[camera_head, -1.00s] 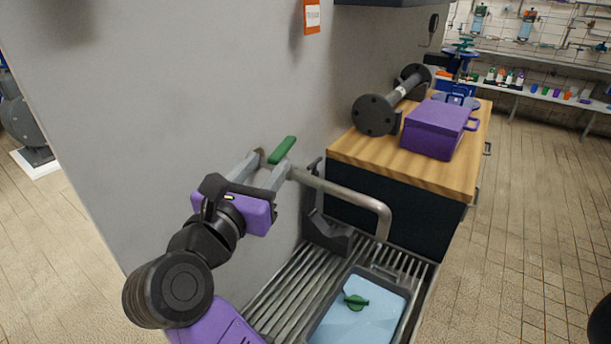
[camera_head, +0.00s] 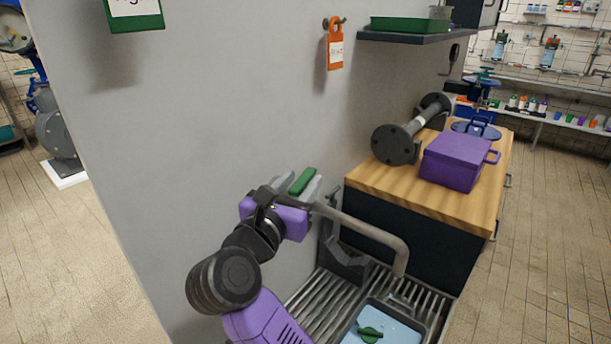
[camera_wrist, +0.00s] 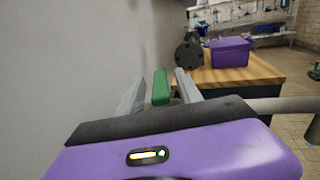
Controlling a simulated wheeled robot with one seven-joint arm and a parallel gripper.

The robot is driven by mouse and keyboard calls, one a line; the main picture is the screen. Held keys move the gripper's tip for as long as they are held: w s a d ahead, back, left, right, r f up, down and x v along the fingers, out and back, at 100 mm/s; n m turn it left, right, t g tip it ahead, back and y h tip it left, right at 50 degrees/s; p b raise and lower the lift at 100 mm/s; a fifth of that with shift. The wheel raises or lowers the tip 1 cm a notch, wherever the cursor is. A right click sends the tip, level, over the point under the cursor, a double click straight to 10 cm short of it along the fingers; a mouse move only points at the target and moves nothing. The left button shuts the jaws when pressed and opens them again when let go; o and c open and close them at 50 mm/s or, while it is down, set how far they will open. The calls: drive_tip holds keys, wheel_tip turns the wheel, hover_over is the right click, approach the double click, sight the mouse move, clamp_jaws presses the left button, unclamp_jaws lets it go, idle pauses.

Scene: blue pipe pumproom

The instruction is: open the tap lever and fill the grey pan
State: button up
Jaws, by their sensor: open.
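The tap has a green lever (camera_head: 302,181) near the grey wall and a bent metal spout (camera_head: 375,232) reaching right, its end above the pan side of the grate. My gripper (camera_wrist: 160,76) is open, with one grey finger on each side of the lever in the wrist view, where the lever (camera_wrist: 160,88) shows between them. Whether either finger touches it I cannot tell. The grey pan (camera_head: 423,322) sits on the slatted grate below, cut off by the frame's bottom edge. It has a pale blue surface inside with a small green object (camera_head: 370,335) on it.
A wooden-topped cabinet (camera_head: 370,180) stands behind the grate, holding a purple lidded box (camera_head: 455,163) and a dark flanged pipe piece (camera_head: 397,146). A dark shelf (camera_head: 410,38) juts from the wall above. The grey wall (camera_head: 200,120) is close to my gripper's left.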

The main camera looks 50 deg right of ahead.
drive_tip(key=shift+x, duration=1.4)
clamp_jaws()
drive_tip(key=shift+w+a+m+g, duration=0.1)
drive_tip(key=shift+m+g, duration=0.4)
drive_tip(key=shift+g, duration=0.4)
drive_tip(key=shift+f+m+g+h+b, duration=0.1)
drive_tip(key=shift+m+g+h+b, duration=0.3)
drive_tip(key=shift+m+g+b, duration=0.5)
drive_tip(key=shift+s+m+g, duration=0.25)
drive_tip(key=shift+m+g, duration=0.05)
drive_tip(key=shift+g, duration=0.5)
